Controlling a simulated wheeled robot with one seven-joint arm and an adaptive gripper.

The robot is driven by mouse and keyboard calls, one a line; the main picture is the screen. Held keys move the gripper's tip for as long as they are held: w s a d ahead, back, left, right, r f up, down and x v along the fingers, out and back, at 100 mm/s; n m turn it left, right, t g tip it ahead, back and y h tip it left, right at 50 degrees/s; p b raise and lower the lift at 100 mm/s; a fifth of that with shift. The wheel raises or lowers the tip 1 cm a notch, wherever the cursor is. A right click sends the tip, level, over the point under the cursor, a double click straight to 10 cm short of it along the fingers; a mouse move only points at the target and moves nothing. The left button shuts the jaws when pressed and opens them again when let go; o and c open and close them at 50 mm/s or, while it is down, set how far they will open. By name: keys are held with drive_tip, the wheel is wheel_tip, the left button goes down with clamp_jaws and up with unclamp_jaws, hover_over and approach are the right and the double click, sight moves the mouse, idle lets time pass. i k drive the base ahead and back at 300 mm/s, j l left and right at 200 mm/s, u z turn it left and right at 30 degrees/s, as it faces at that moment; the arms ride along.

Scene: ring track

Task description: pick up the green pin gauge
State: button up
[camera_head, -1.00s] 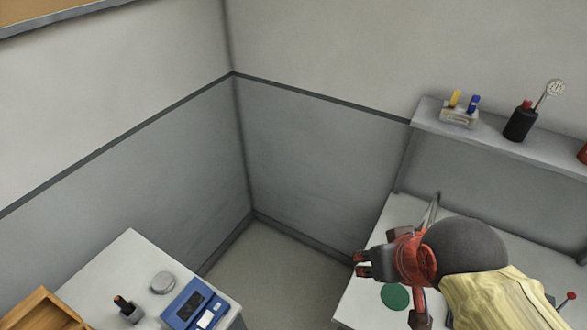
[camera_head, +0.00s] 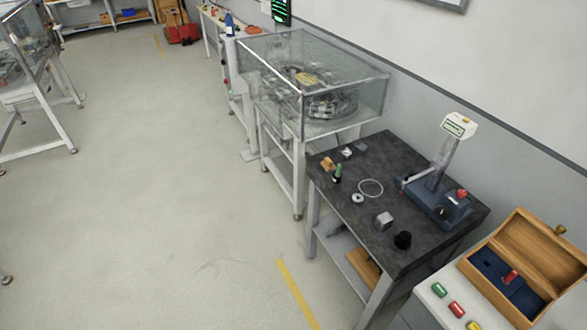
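A short green cylinder, which looks like the green pin gauge (camera_head: 439,290), lies on the white table (camera_head: 428,312) at the lower right. A red cylinder (camera_head: 457,309) and a yellow one (camera_head: 473,325) lie in a row beside it. An open wooden case (camera_head: 536,292) with a dark blue insert stands to their right, with a red piece in it. A smaller green-topped piece (camera_head: 338,171) stands on the dark table (camera_head: 372,213). My gripper is not in view now.
The dark table carries a blue measuring stand (camera_head: 436,190), a ring (camera_head: 371,187), a metal block (camera_head: 384,220) and a black knob-like piece (camera_head: 402,240). A glass-covered machine (camera_head: 320,85) stands behind it. The floor (camera_head: 170,170) on the left is clear.

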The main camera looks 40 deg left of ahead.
sight(339, 174)
drive_tip(key=j+u, duration=0.1)
drive_tip(key=u, duration=1.35)
drive_tip(key=i+j+z, duration=0.1)
drive_tip(key=i+j, duration=0.3)
drive_tip(key=i+j+z, duration=0.1)
drive_tip(key=i+j, duration=0.3)
drive_tip(key=j, duration=0.2)
drive_tip(key=i+j+z, duration=0.1)
drive_tip(key=i+j, duration=0.3)
drive_tip(key=j, duration=0.15)
